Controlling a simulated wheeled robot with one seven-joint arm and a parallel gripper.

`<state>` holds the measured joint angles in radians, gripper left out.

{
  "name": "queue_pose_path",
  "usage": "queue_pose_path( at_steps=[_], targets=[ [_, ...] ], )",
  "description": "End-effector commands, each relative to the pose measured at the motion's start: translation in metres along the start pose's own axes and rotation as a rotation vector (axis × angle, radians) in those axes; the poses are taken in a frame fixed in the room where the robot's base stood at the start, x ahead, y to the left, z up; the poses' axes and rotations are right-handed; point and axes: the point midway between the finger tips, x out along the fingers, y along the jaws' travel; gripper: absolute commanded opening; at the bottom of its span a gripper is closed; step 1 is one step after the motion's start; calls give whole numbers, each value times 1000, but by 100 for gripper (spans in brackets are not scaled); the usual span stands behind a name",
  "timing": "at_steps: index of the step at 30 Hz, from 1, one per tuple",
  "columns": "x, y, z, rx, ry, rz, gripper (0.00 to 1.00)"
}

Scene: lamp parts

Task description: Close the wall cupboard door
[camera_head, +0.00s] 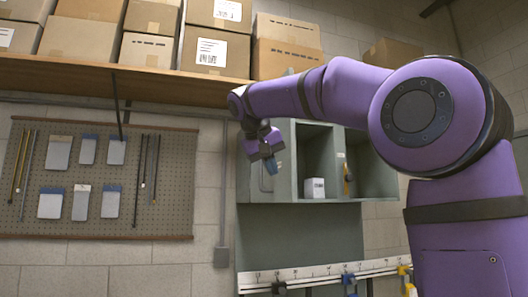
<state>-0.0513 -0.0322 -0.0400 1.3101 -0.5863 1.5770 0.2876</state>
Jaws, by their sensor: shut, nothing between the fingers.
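The grey-green wall cupboard (318,150) hangs right of centre, under the wooden shelf, with part of its inside in plain view. A small white box (314,188) and a yellow-and-dark tool (347,178) stand inside it. A flat grey-green panel at its left side looks like the door (283,186), standing open, with a thin handle on it. My gripper (272,166) is shut and empty, in front of this panel near the handle. I cannot tell whether it touches the panel. My purple arm covers the cupboard's top and right parts.
The wooden shelf (120,80) above carries several cardboard boxes (208,50). A pegboard (165,205) with hanging tools is on the wall at the left. Below the cupboard is a white rail (320,274) with clamps. The wall between pegboard and cupboard is mostly free, with a thin conduit.

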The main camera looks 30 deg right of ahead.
Motion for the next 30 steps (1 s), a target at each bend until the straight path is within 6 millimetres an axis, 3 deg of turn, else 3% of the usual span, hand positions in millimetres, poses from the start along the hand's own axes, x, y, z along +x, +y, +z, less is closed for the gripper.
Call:
queue_pose_path(
  at_steps=[7,23,30],
  targets=[
    [11,28,0,5,3,1,0],
    [14,34,0,1,5,-1,0],
    [25,56,2,-37,25,-22,0]
  ],
)
